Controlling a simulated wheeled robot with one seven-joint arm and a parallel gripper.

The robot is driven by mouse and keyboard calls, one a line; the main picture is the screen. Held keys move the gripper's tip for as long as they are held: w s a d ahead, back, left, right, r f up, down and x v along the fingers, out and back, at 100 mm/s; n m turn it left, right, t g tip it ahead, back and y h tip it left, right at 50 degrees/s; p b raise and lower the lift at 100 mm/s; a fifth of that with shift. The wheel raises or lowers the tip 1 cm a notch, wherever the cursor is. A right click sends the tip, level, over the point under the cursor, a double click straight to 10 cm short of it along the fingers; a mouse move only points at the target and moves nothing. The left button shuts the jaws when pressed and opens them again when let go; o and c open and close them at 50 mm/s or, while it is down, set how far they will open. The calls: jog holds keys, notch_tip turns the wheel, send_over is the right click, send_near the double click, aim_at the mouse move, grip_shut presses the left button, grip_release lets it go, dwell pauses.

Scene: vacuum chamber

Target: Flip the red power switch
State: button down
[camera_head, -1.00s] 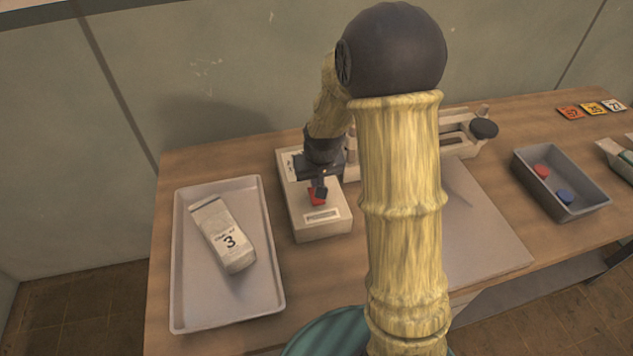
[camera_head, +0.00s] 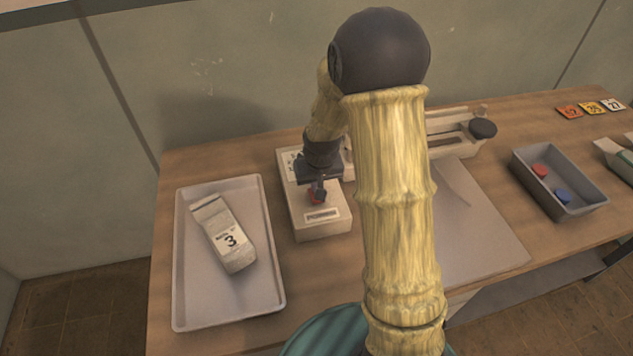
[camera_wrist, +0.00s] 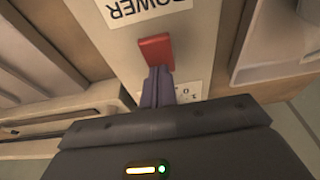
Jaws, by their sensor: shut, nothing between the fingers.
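The red power switch (camera_wrist: 156,50) is a small red rocker on a beige power box (camera_head: 319,229). In the wrist view it lies just past the tips of my gripper (camera_wrist: 158,74), below a label reading "POWER". The fingertips appear to touch or nearly touch its near edge; I cannot tell which. My gripper (camera_head: 318,190) is shut and empty, and points down over the box in the head view.
Left of the box is a grey tray (camera_head: 182,290) holding a bag marked 3 (camera_head: 226,236). Behind my arm are a beige device with a black knob (camera_head: 482,128) and a flat grey board (camera_head: 490,250). A grey bin (camera_head: 585,212) with red and blue discs stands right.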

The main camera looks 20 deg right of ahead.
jog(key=shift+s, duration=0.15)
jog(key=shift+s+r, duration=0.1)
jog(key=shift+s, duration=0.5)
jog(key=shift+r+p, duration=0.45)
jog(key=shift+r, duration=0.05)
jog(key=r+p, duration=0.1)
jog(key=r, duration=0.1)
jog(key=w+r+p, duration=0.1)
jog(key=r, duration=0.1)
jog(key=w+v, duration=0.1)
jog(key=v, duration=0.8)
jog(key=shift+r, duration=0.1)
jog(key=s+f, duration=0.3)
jog(key=s, duration=1.2)
jog(key=shift+d+f, duration=0.15)
